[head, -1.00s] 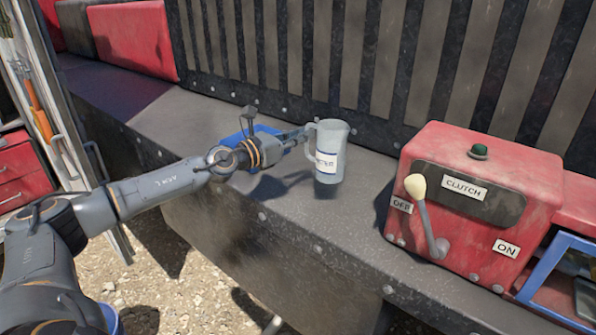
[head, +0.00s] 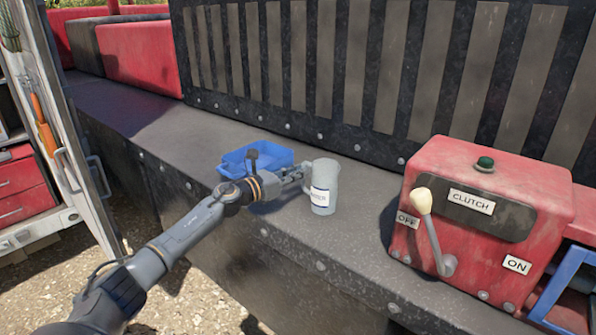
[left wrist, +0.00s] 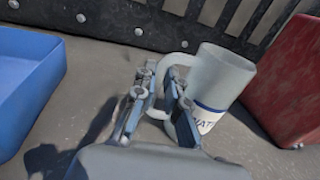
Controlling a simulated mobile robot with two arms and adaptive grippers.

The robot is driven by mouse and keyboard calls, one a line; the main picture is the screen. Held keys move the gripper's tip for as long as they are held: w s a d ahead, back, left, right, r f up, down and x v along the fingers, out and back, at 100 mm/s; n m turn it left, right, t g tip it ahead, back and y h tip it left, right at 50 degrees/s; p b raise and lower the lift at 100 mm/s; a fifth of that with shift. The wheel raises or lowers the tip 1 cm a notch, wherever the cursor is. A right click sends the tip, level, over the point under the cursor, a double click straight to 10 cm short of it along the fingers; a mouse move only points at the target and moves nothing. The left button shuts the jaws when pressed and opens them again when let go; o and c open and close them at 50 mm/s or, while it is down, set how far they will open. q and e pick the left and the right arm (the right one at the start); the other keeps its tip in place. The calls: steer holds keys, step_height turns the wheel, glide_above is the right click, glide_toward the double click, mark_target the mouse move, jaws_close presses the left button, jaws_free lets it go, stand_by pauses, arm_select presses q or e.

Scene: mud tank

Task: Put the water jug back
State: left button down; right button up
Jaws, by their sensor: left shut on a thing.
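The water jug (head: 325,182) is a translucent grey-white jug with a white and blue label, upright at the ledge top. It also shows in the left wrist view (left wrist: 220,78), right of the fingers. My left gripper (head: 302,173) reaches it from the left and is shut on its handle; the fingers (left wrist: 160,88) lie either side of the handle in the left wrist view. The jug's base looks down at the ledge, but I cannot tell for sure that it touches. My right gripper is out of view.
The dark ledge (head: 290,222) runs along a ribbed wall. A blue tray (head: 232,163) sits left of the jug, close behind my gripper. A red clutch box (head: 425,240) with a lever (head: 432,230) stands to the right. The ledge between jug and box is clear.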

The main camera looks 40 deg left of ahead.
arm_select(q)
steer(key=c, duration=1.8)
jaws_free()
steer(key=shift+f, duration=0.1)
steer(key=o, duration=0.4)
steer(key=b+v, duration=0.4)
steer(key=v, duration=0.6)
steer(key=shift+s+b, duration=0.3)
steer(key=shift+v, duration=0.8)
steer(key=shift+r, duration=0.2)
